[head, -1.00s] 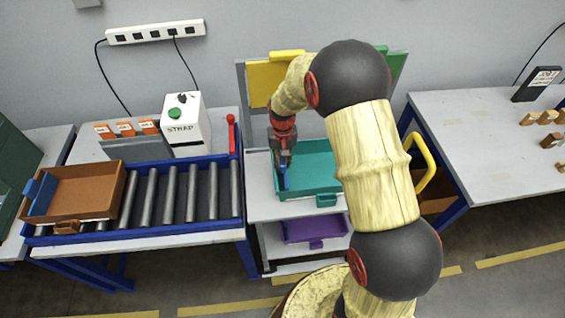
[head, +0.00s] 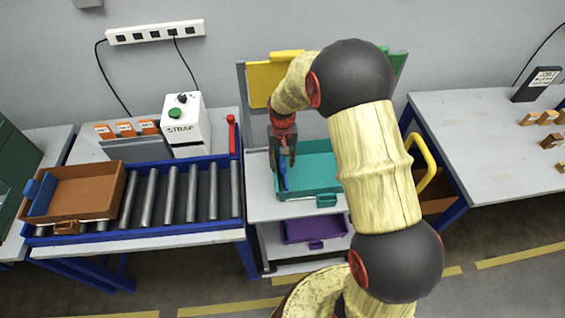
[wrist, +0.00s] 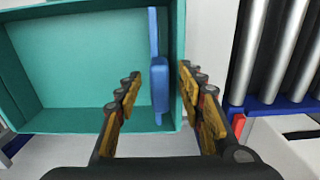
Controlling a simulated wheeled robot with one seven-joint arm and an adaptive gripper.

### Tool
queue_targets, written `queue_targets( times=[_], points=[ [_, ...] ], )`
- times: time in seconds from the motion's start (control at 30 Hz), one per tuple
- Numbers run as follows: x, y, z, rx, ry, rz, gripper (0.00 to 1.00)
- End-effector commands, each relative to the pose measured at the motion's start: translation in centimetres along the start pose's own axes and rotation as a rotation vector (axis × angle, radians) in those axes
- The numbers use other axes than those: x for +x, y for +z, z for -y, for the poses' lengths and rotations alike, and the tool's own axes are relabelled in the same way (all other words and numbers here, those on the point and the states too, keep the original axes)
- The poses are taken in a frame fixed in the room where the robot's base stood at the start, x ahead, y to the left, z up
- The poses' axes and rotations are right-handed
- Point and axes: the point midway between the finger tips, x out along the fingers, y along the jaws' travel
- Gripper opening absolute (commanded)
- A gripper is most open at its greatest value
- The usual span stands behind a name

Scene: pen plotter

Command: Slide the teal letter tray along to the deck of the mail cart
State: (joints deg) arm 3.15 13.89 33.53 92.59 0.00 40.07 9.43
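The teal letter tray (head: 318,188) sits on the grey deck of the mail cart (head: 262,196), right of the roller conveyor; my arm hides its right part. Its blue grip (head: 284,176) is on its left wall, and the grip also shows in the wrist view (wrist: 159,80). My gripper (head: 284,160) is over that left wall. In the wrist view my gripper (wrist: 158,82) is open, one finger on each side of the blue grip, with a visible gap on both sides. The tray (wrist: 75,60) looks empty there.
The roller conveyor (head: 193,195) carries a brown tray (head: 85,192) at its left end. A purple tray (head: 314,229) is on the cart's lower shelf. A white strap machine (head: 186,128) and a red lever (head: 232,135) stand behind the conveyor. The rollers' right part is bare.

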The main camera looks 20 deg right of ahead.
Motion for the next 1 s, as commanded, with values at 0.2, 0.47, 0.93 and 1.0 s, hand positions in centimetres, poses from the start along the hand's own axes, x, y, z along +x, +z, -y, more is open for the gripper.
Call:
queue_targets(
  times=[0.2, 0.47, 0.93, 1.0],
  points=[
    [-4.1, -0.1, 0.0, 0.0, -0.001, -0.006, 0.39],
    [-9.0, -0.1, 0.0, 0.0, -0.001, -0.004, 0.39],
    [-11.2, 0.0, 0.0, 0.0, 0.0, -0.001, 0.39],
    [-11.2, -0.1, 0.0, 0.0, 0.0, -0.001, 0.39]
  ],
)
